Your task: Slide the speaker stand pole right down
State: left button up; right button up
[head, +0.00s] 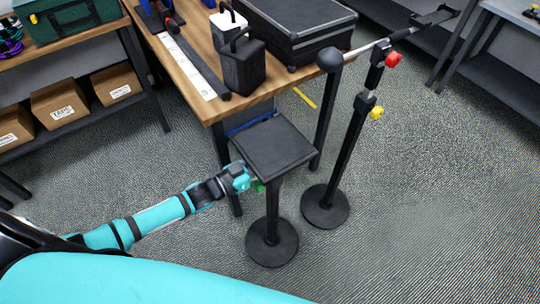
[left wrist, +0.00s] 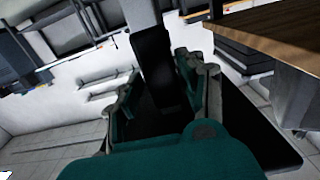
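The speaker stand has a square black top plate (head: 273,147), a short black pole (head: 272,208) and a round base (head: 271,245) on the carpet. A small green knob (head: 258,186) shows beside the pole just under the plate. My left gripper (head: 249,179) is just left of the pole, below the plate's left edge. In the left wrist view my left gripper's fingers (left wrist: 160,85) are apart, with a black upright part, likely the pole (left wrist: 153,55), between or just beyond them. I cannot tell if they touch it. My right gripper is out of view.
A microphone stand (head: 345,150) with red and yellow knobs stands to the right. Carpet at the lower right is clear.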

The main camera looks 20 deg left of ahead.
pick_arm(q)
jog(key=shift+o, duration=0.9)
jog(key=shift+w+r, duration=0.1)
jog(key=shift+r, duration=0.2)
jog(key=v, duration=1.2)
